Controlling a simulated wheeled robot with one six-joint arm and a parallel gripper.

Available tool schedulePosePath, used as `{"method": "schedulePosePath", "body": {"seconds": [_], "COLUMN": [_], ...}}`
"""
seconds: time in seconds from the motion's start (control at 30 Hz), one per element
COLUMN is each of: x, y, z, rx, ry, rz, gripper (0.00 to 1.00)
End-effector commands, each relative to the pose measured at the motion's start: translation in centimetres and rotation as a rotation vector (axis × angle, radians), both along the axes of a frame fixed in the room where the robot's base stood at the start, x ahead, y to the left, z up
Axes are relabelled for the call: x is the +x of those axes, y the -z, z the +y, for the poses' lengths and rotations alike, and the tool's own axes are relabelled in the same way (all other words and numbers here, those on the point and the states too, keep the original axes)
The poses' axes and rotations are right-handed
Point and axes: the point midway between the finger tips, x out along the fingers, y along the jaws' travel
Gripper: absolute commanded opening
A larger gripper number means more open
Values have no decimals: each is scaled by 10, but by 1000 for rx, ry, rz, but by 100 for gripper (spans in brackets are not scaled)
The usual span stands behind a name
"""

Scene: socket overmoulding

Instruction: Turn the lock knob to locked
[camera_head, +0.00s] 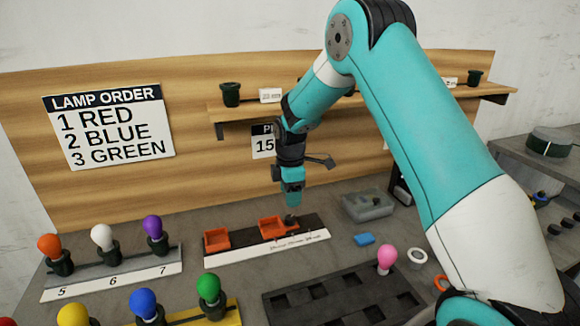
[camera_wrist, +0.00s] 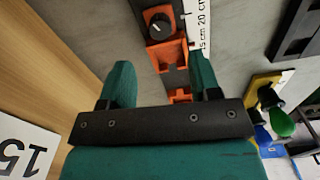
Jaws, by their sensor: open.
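The lock knob (camera_wrist: 160,22) is a round black knob with a white mark, at the top of the wrist view. It sits on an orange block (camera_wrist: 165,52) at one end of the fixture. In the head view the dark fixture with orange blocks (camera_head: 216,241) lies on the bench, and the small knob (camera_head: 291,219) shows at its right end. My gripper (camera_head: 291,200) points down above that end; in the wrist view its two teal fingers (camera_wrist: 160,72) are apart with nothing between them. The knob lies beyond the fingertips, not touched.
A white ruler strip (camera_head: 268,248) runs along the fixture's front. Coloured lamps stand in racks at left. A dark tray (camera_head: 343,300) with a pink lamp (camera_head: 387,258) beside it is in front. A shelf (camera_head: 360,103) hangs behind.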

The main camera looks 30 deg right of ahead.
Motion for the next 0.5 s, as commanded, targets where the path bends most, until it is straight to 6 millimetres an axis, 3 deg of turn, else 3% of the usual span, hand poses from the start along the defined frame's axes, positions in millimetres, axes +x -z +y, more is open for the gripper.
{"method": "schedulePosePath", "body": {"seconds": [0.1,0.23,0.5], "x": [1,1,0], "y": [-32,-61,-92], "z": [0,0,0], "rx": [-1,0,0], "ry": [0,0,0], "rz": [-6,-4,-1], "gripper": [57,57,57]}}
